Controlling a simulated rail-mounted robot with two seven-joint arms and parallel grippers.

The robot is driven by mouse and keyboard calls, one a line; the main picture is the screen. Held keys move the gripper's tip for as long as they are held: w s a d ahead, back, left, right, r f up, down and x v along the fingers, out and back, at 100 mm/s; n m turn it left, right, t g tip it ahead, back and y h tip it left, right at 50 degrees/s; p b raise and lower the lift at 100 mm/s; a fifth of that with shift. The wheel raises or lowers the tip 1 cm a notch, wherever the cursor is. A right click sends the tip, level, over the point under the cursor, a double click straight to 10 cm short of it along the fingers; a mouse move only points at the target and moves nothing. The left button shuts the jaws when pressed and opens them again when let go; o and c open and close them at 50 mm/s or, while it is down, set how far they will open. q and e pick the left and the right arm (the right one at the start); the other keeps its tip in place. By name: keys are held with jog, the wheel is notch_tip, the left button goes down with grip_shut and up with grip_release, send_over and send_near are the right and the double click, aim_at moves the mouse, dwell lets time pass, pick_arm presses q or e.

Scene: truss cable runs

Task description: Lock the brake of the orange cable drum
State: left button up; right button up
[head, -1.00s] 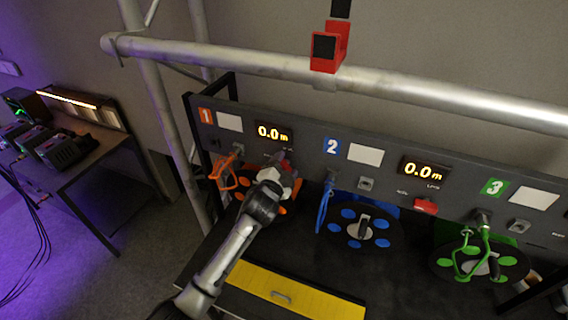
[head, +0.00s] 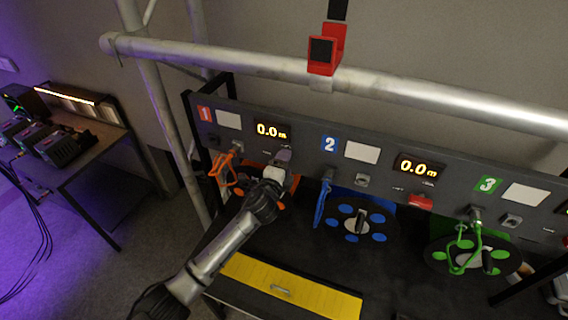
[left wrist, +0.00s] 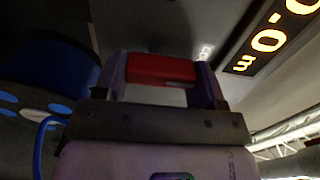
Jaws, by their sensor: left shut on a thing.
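The orange cable drum (head: 281,205) sits under the panel at number 1, mostly hidden behind my left arm. Its orange cable (head: 223,170) hangs from the panel to the left. My left gripper (head: 282,158) is at the panel front, just below the first lit display. In the left wrist view, the fingers of my left gripper (left wrist: 162,80) are shut on a red brake handle (left wrist: 160,68). A small pale label, too blurred to read surely, is beside the right finger. The head view hides this handle, so its exact setting cannot be told. My right gripper is not in view.
The blue drum (head: 357,222) and green drum (head: 466,255) stand to the right. A red brake handle (head: 420,201) shows below the second display (head: 419,168). A metal truss tube (head: 250,65) crosses above the panel.

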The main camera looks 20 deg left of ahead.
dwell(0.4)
pick_arm(q)
jog(key=o, duration=0.9)
jog(key=shift+s, duration=0.15)
jog(key=s, duration=0.4)
jog(key=s+b, duration=0.1)
jog(key=s, duration=0.4)
jog(key=s+b, duration=0.1)
jog(key=s, duration=0.3)
jog(key=shift+s+a, duration=0.25)
